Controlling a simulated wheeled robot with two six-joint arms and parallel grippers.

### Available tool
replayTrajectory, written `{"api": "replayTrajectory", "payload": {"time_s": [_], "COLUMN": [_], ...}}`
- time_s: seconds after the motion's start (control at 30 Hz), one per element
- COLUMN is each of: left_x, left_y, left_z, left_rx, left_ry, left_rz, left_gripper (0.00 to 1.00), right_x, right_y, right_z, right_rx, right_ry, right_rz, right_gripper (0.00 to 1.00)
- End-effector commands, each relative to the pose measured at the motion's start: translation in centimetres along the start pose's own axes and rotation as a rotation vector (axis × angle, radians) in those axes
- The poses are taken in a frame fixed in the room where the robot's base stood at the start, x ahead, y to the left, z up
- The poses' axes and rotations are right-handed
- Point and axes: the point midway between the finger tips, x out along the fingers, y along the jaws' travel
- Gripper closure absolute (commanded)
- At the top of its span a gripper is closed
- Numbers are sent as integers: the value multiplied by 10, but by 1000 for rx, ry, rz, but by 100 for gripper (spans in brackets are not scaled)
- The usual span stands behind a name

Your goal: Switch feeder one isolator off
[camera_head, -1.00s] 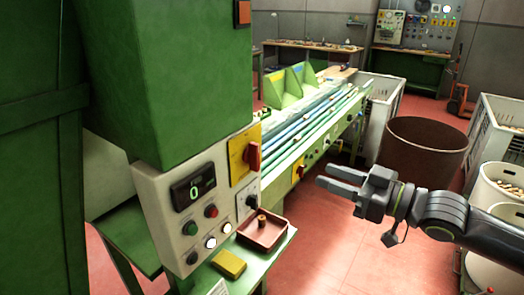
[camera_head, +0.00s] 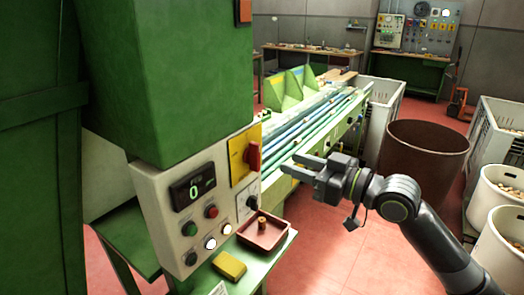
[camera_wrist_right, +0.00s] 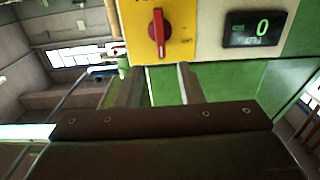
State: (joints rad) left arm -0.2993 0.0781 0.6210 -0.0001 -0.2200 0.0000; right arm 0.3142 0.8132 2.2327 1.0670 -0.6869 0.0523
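A red rotary isolator handle (camera_head: 253,155) sits on a yellow plate (camera_head: 238,150) on the control box at the green machine. The handle stands roughly upright on its plate. The red handle (camera_wrist_right: 158,32) and yellow plate (camera_wrist_right: 181,22) also show at the top of the right wrist view. I cannot read the plate's label. My right gripper (camera_head: 289,165) is open and empty, to the right of the handle and apart from it. In the right wrist view its two spread fingers (camera_wrist_right: 158,76) point towards the plate. My left gripper is not in view.
A display (camera_head: 193,188) reading 0 and several buttons are beside the plate. A black knob (camera_head: 252,201) is below it. A brown tray (camera_head: 265,233) and yellow block (camera_head: 229,265) lie on the green ledge. The conveyor (camera_head: 315,115) runs behind my gripper. A brown bin (camera_head: 425,150) stands right.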

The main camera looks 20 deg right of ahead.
Motion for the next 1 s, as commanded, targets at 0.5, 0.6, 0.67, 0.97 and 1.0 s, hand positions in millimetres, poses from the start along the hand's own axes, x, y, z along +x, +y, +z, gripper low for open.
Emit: {"api": "replayTrajectory", "payload": {"time_s": [0.5,0.6,0.67,0.97,1.0], "left_x": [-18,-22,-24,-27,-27], "left_y": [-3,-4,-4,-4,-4], "left_z": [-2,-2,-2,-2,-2], "left_rx": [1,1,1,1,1], "left_ry": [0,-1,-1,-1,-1], "left_rz": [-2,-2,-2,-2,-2], "left_gripper": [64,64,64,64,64], "right_x": [58,69,76,92,92], "right_y": [-1,-1,-1,-1,-1], "right_z": [-3,-2,-2,0,0], "right_rx": [6,5,4,1,0], "right_ry": [3,1,1,-1,-1], "right_rz": [-3,-3,-2,-2,-2], "right_gripper": [65,65,65,65,65]}}
